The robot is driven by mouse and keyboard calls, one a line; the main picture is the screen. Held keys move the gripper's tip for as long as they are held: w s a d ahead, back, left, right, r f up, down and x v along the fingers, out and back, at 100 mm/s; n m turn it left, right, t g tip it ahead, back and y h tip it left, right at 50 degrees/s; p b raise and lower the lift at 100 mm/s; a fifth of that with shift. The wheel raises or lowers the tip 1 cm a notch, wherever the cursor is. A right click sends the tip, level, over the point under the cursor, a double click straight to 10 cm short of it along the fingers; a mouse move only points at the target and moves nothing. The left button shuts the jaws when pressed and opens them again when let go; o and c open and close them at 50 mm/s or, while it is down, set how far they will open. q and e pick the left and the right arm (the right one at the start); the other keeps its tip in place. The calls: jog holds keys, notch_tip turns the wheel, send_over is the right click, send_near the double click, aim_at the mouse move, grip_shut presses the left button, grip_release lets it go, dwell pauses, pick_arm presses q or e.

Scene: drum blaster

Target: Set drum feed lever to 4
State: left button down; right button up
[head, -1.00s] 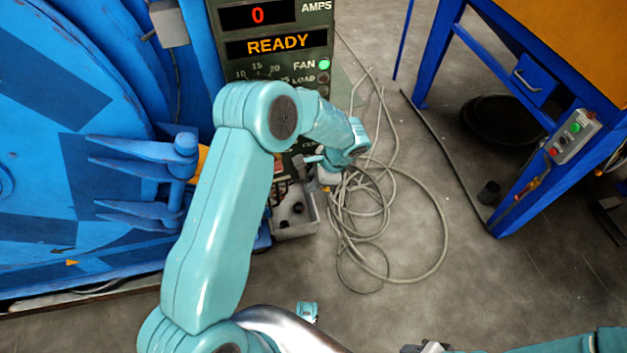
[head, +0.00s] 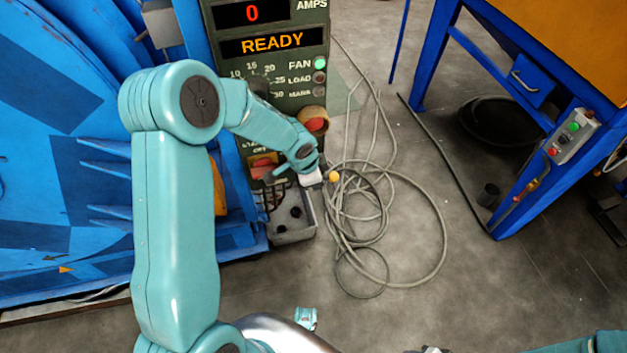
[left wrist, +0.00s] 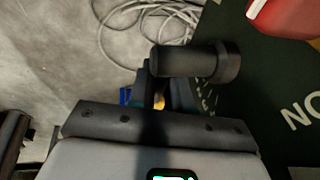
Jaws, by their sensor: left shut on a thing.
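The green control panel (head: 290,100) stands beside the blue drum machine, its display reading 0 AMPS and READY. My left gripper (head: 326,178) is at the panel's lower right, beside a small yellow ball knob (head: 333,176). I take this knob to be the feed lever's end; the lever's shaft and scale are hidden by my arm. In the left wrist view the gripper (left wrist: 160,90) is shut, with a yellow spot (left wrist: 158,102) between its fingers. A dark cylinder (left wrist: 195,62) projects just beyond them. My right gripper (head: 430,349) barely shows at the bottom edge.
A red button (head: 315,124) sits on the panel above my left wrist, and a red switch (head: 262,166) is left of it. Coiled cable (head: 400,275) lies on the floor. A blue-framed table (head: 470,150) stands right.

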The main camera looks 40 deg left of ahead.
pick_arm(q)
notch_tip(320, 180, up, 2)
jog(key=t+h+p, duration=0.2)
jog(key=p, duration=1)
jog(key=shift+a+t, duration=0.1)
jog(key=shift+t, duration=0.3)
jog(key=shift+f+n+t+h+p, duration=0.15)
jog(key=shift+n+t+h+p, duration=0.2)
jog(key=shift+t+p, duration=0.2)
jog(key=shift+s+a+t+h, duration=0.1)
jog(key=shift+t+h, duration=0.25)
jog(key=shift+r+t+h+b, duration=0.2)
jog(key=shift+t+h+b, duration=0.3)
jog(key=shift+b, duration=0.1)
jog(key=shift+r, duration=0.1)
jog(key=c, duration=1.1)
grip_release()
jog(key=shift+c, duration=0.2)
jog(key=shift+s, duration=0.1)
